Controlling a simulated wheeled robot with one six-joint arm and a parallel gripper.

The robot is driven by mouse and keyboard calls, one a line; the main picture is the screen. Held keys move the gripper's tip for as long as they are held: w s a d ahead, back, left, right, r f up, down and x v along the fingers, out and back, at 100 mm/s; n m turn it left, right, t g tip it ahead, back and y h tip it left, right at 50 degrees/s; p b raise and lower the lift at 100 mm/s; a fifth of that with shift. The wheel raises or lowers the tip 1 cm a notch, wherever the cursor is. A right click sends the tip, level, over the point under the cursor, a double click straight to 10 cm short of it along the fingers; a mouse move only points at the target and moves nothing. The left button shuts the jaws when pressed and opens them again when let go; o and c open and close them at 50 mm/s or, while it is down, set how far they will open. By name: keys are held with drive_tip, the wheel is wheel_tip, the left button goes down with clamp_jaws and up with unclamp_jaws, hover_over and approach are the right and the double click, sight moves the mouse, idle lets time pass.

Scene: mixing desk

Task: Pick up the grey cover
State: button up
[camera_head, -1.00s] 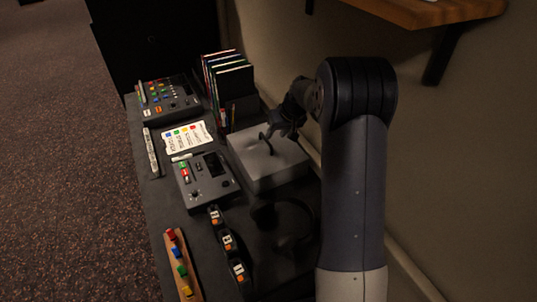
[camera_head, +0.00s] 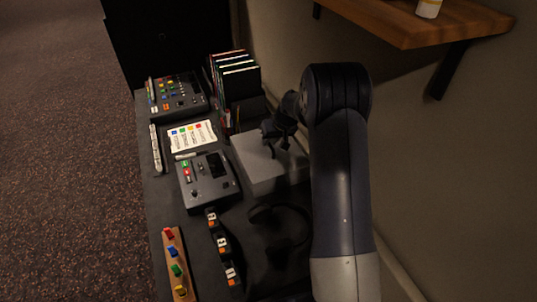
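The grey cover (camera_head: 253,158) is a box-like grey piece on the right side of the desk, in front of the upright cases. A dark curved handle showed on its top earlier; now my gripper hides most of that area. My gripper (camera_head: 273,138) is over the cover's top, near its middle, pointing down. It is dark and small in this view, so I cannot tell whether its fingers are open or shut, or whether they touch the handle. The cover appears to rest flat on the desk.
Upright cases (camera_head: 236,78) stand close behind the cover. A small mixer (camera_head: 208,178) is left of it, and dark headphones (camera_head: 283,222) lie in front. The wall is close on the right, with a wooden shelf (camera_head: 420,25) above.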

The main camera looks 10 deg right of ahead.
clamp_jaws()
drive_tip(key=shift+r, duration=0.1)
idle(0.3)
